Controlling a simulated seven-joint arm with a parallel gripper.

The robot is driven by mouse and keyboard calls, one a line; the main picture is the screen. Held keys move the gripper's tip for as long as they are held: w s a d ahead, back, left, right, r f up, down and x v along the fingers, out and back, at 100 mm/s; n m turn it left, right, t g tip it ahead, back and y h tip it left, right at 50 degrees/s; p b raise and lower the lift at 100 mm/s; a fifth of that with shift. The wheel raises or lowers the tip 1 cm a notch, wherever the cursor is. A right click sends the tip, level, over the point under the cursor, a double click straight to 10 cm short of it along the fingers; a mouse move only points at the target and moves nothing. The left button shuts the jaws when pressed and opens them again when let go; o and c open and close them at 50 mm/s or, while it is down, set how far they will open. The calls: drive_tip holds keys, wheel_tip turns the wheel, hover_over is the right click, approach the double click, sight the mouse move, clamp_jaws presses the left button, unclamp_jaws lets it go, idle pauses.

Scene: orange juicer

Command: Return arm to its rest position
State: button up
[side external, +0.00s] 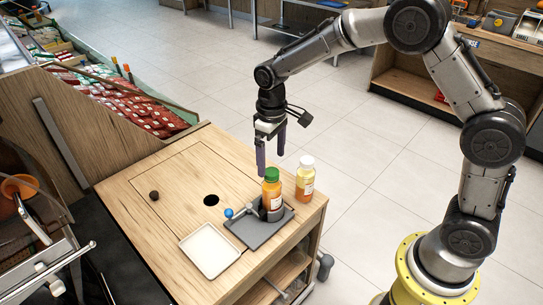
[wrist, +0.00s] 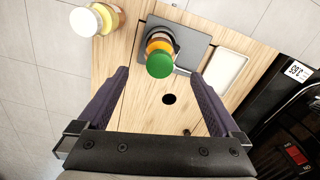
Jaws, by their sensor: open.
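My gripper (side external: 271,150) is open and empty, pointing down above the back right part of the wooden table, behind the bottles in the side view. Neither bottle is touched.
A white tray (side external: 210,251) lies left of the grey plate. A blue-knobbed lever (side external: 229,212) sticks out from the holder. The table (side external: 180,185) has a dark round hole (side external: 211,200) and a small brown object (side external: 154,195). A juicer machine (side external: 30,235) stands at the left. The air around my arm is clear.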

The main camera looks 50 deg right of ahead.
sight(271, 172)
drive_tip(key=shift+f, duration=0.4)
idle(0.3)
drive_tip(key=shift+f, duration=1.35)
clamp_jaws()
drive_tip(key=n, duration=0.4)
drive_tip(key=shift+n, duration=0.6)
drive_tip(key=n, duration=0.2)
drive_tip(key=shift+n, duration=0.4)
